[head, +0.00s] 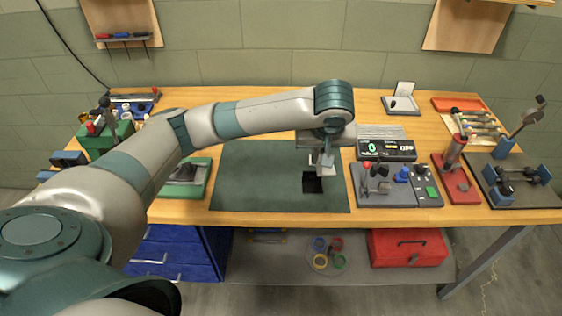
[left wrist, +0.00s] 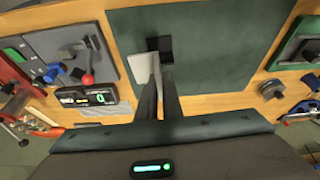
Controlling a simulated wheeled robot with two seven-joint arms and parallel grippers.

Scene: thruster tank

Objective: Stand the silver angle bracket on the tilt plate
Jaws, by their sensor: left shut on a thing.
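My left gripper (head: 321,168) hangs over the green mat, right of its middle, fingers pointing down. It is shut on the silver angle bracket (head: 327,159), a small pale piece. In the left wrist view, the bracket (left wrist: 141,66) shows as a light flat face beside the two dark fingertips (left wrist: 161,88). A small black square piece (head: 313,185) lies on the mat just below the gripper. It also shows beyond the fingertips in the left wrist view (left wrist: 165,45). I cannot tell for sure whether it is the tilt plate. My right gripper is out of view.
Right of the green mat (head: 250,180) stand a grey board (head: 400,199) with a red-knobbed lever, a black digital readout (head: 387,149) and a red stand (head: 456,188). A green tray (head: 199,189) lies left. The mat's left part is clear.

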